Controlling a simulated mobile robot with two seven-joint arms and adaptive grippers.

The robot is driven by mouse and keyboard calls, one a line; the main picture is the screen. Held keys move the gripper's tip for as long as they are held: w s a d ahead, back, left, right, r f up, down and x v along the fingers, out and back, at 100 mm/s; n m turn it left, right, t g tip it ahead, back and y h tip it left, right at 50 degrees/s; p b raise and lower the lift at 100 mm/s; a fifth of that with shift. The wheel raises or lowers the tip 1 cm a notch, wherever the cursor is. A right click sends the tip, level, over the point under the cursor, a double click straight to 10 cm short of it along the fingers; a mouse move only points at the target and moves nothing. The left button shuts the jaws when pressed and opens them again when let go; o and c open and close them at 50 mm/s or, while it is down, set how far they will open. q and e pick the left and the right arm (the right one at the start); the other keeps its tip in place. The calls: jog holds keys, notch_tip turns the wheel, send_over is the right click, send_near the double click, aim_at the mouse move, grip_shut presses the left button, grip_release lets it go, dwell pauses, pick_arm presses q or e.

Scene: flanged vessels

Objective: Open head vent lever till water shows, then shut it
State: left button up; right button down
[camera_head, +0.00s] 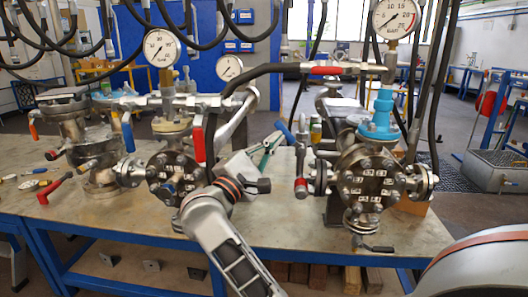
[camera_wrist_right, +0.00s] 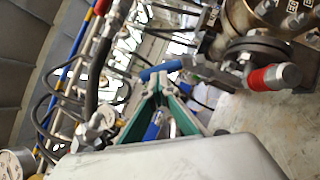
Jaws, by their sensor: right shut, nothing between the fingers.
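My right gripper (camera_head: 275,140) reaches in from the bottom centre, between the two nearer flanged vessels. Its green-sided fingers are shut and empty, meeting at a point in the wrist view (camera_wrist_right: 155,78). A blue lever (camera_head: 285,131) is close to the fingertips; it also shows just beyond them in the wrist view (camera_wrist_right: 160,70). I cannot tell if they touch. The right vessel (camera_head: 370,180) has a round bolted flange and a light-blue neck (camera_head: 380,120). A red lever (camera_head: 325,70) lies on the pipework above. I cannot tell which lever is the head vent. No water is visible.
The middle vessel (camera_head: 168,175) and left vessel (camera_head: 92,145) stand on the same bench (camera_head: 120,218). A red-tipped valve handle (camera_head: 300,187) sticks out left of the right vessel, close to my arm. Gauges and black hoses hang above. Bare bench lies in front.

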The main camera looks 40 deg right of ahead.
aim_at(284, 131)
jog(key=m, duration=0.1)
jog(key=r+m+g+y, duration=0.1)
jog(key=m, duration=0.1)
jog(key=shift+s+d+r, duration=0.2)
jog(key=shift+s+d, duration=0.2)
jog(key=shift+s+d+r+m+g+y+b, duration=0.25)
jog(key=shift+m+y, duration=0.15)
jog(key=shift+m, duration=0.15)
jog(key=shift+s+d+r+m+g+y+b, duration=0.15)
jog(key=shift+s+r+m+g+y, duration=0.1)
jog(key=shift+m+y, duration=0.25)
pick_arm(q)
jog(key=shift+w+d+r, duration=0.2)
jog(key=shift+w+r, duration=0.1)
jog(key=shift+w, duration=0.15)
pick_arm(e)
jog(key=shift+s+d+r+m+y, duration=0.3)
jog(key=shift+s+d+m, duration=0.05)
jog(key=shift+m, duration=0.5)
pick_arm(q)
jog(key=shift+s, duration=0.1)
jog(key=shift+f, duration=0.1)
jog(key=shift+s+f, duration=0.3)
jog(key=shift+s, duration=0.05)
